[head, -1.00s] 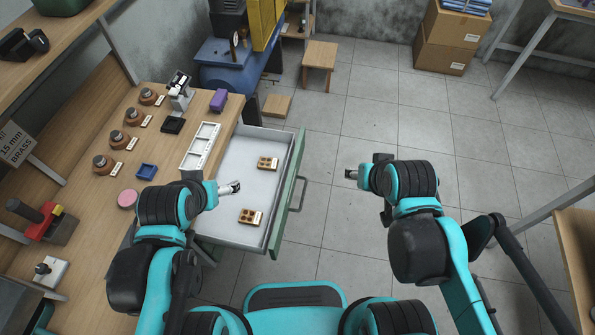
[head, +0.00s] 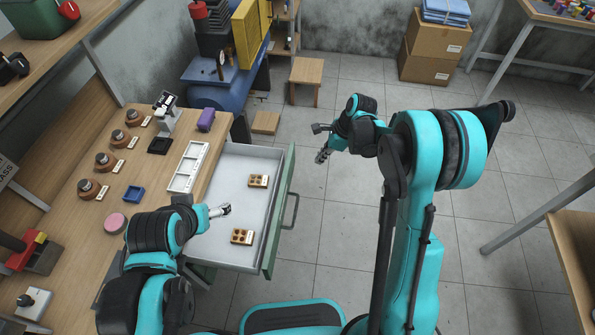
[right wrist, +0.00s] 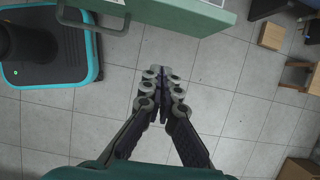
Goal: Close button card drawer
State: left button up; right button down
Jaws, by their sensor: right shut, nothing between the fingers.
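The drawer (head: 213,246) stands pulled out from the workbench, with a green front (head: 281,215) and a grey handle (head: 291,210). Two button cards (head: 258,181) and (head: 242,236) lie apart inside it. My right gripper (head: 321,156) is shut and empty, in the air to the right of the drawer front. In the right wrist view my right gripper (right wrist: 163,78) shows its fingertips together over floor, with the green drawer front (right wrist: 190,12) at the top. My left gripper (head: 225,210) is over the drawer's left part; its fingertips are too small to judge.
The workbench (head: 130,180) at left holds a white tray (head: 188,167), a purple block (head: 206,119), a blue dish (head: 134,193) and several brown round pieces. A stool (head: 306,75) and a low step (head: 265,122) stand behind. The tiled floor right of the drawer is mostly free.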

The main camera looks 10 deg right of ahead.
jog(key=w+a+f+b, duration=0.2)
jog(key=a+f+b, duration=0.2)
jog(key=a+f, duration=0.3)
jog(key=shift+d+b+x, duration=0.2)
jog(key=shift+b+x, duration=0.15)
jog(key=shift+x, duration=1.1)
jog(key=shift+s+f, duration=0.1)
jog(key=w+a, duration=0.2)
jog(key=a, duration=0.6)
jog(key=w+a, duration=0.2)
jog(key=a, duration=0.7)
jog(key=w+a, duration=0.2)
jog(key=a, duration=0.6)
jog(key=shift+w+a, duration=0.25)
jog(key=shift+w, duration=0.15)
jog(key=shift+a, duration=0.2)
